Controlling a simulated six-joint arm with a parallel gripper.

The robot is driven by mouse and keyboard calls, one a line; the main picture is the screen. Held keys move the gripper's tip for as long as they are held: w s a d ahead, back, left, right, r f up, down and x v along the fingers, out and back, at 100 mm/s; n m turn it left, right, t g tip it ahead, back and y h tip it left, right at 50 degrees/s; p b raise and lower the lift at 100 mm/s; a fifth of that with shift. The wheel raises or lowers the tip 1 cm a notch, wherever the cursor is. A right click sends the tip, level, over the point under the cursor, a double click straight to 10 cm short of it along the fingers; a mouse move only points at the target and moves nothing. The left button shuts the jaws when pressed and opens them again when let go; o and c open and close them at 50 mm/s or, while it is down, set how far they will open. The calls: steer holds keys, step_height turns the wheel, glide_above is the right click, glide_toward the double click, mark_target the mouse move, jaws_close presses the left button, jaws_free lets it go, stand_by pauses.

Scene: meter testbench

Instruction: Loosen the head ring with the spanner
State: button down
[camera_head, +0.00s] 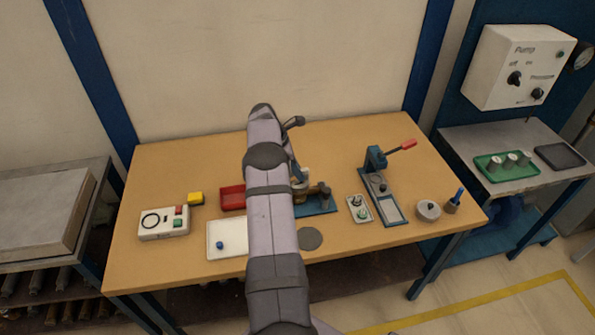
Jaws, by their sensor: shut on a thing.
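My arm crosses the middle of the view and hides much of the work spot. My gripper (301,173) is mostly hidden behind the arm, low over the blue fixture (321,209). It is shut on what I take to be the spanner, but the spanner itself is not clearly visible. No spanner shows lying elsewhere on the bench. A brass-coloured meter body (299,187) stands at the fixture, partly covered by the arm. I cannot make out the head ring, or whether the spanner touches it.
The bench's back strip is clear.

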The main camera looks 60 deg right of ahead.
steer(key=shift+f+b, duration=0.95)
steer(key=shift+f, duration=0.45)
stand_by(2.5)
stand_by(0.4)
